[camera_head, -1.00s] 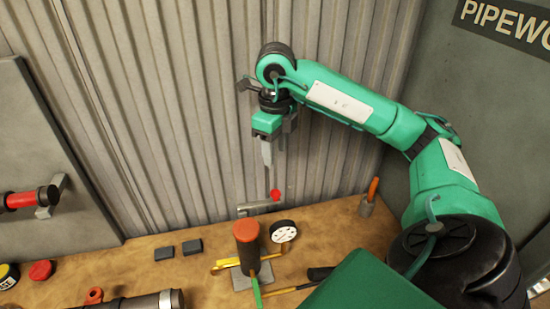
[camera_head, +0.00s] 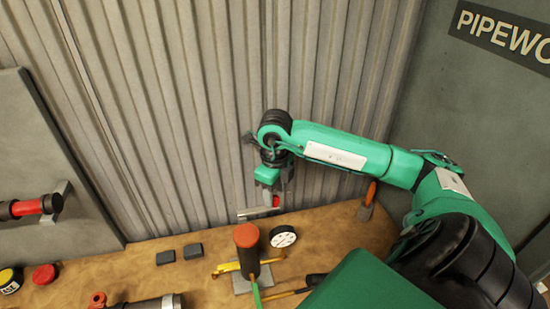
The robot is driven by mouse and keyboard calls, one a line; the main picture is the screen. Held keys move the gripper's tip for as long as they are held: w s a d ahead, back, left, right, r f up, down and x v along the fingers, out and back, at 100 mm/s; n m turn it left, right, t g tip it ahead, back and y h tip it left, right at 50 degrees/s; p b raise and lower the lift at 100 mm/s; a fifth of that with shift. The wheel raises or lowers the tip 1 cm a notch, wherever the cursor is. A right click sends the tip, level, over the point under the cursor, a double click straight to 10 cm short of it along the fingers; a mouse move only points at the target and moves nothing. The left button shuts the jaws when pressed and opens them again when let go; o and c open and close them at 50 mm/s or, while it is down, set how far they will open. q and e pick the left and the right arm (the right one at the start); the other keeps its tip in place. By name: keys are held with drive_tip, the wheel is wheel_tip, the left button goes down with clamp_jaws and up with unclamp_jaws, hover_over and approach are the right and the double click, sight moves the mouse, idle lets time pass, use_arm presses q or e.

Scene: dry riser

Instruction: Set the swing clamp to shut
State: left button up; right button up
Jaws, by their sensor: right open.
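A short grey bar (camera_head: 250,214) with a red tip (camera_head: 276,201) shows near the back wall, behind the orange-topped dark cylinder; it looks like the swing clamp's lever. Its base and pivot are hidden or too small to make out. My right gripper (camera_head: 269,201) points down with its fingers at the lever's red end, overlapping it in the picture. It is open, and I cannot tell whether the fingers touch the lever. My left gripper is not in view.
A dark cylinder with an orange top (camera_head: 246,236) stands in front of the lever. A white dial gauge (camera_head: 283,237) and an orange-handled tool (camera_head: 368,194) are to the right. Two dark blocks (camera_head: 193,250) lie to the left. A corrugated wall (camera_head: 180,120) rises behind.

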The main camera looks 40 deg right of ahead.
drive_tip(key=shift+f, duration=0.7)
drive_tip(key=shift+c, duration=0.5)
clamp_jaws()
